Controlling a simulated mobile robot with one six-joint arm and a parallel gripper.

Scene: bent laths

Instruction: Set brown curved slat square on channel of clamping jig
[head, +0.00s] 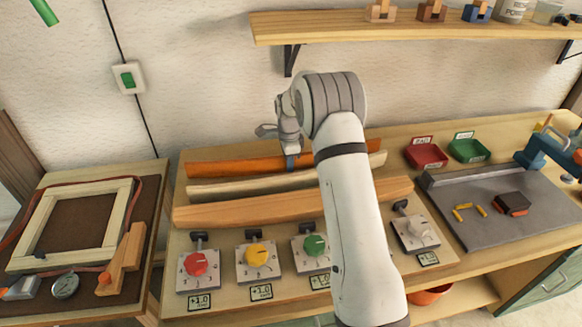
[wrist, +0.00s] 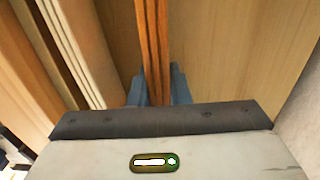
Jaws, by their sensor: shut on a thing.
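The brown curved slat (head: 230,168) is the rearmost of the long wooden pieces on the bench in the head view. My gripper (head: 291,163) is shut on it near its middle, with the blue fingers on either side. In the wrist view the slat (wrist: 152,40) runs upright in the picture between the blue fingers (wrist: 157,88). The clamping jig shows as a front wooden bar (head: 250,207) behind a row of knobbed units. A pale slat (head: 235,188) lies between that bar and the brown slat. My arm hides part of these pieces. I cannot tell whether the brown slat touches the bench.
Units with red (head: 196,263), yellow (head: 258,254), green (head: 315,245) and white (head: 420,230) knobs line the front. A wooden frame (head: 75,225) is at left. Red (head: 426,156) and green (head: 468,150) trays and a grey plate (head: 490,205) are at right. A shelf (head: 400,30) hangs above.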

